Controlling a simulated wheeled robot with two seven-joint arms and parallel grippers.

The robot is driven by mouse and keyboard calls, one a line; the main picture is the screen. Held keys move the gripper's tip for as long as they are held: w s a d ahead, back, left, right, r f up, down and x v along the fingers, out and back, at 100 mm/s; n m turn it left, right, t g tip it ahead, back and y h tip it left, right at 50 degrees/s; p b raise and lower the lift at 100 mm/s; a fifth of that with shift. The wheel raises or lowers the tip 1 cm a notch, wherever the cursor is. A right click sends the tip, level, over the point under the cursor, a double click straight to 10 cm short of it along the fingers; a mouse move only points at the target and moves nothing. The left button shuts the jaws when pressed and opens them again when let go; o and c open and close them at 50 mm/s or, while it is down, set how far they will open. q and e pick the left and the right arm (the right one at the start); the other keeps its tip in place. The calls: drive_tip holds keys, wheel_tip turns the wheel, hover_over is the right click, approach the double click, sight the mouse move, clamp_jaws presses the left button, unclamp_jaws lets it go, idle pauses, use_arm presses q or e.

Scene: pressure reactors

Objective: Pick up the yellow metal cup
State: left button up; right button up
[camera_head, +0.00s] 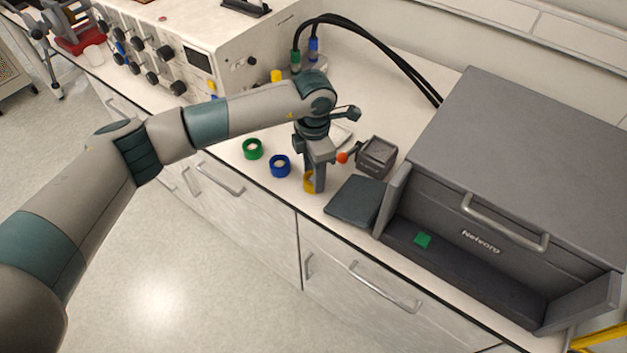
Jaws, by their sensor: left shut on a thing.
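The yellow cup (308,182) is on the white counter near its front edge, partly hidden behind my gripper's fingers. My left gripper (316,180) points down over it and is shut on it. I cannot tell whether the cup is lifted off the counter. My right gripper is not in view.
A blue ring-shaped cup (280,166) and a green one (252,149) stand to the left. A small grey box with an orange knob (376,157) and a dark pad (354,201) are on the right. A control unit (205,45) stands behind.

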use_arm(q)
drive_tip(key=shift+r, duration=0.1)
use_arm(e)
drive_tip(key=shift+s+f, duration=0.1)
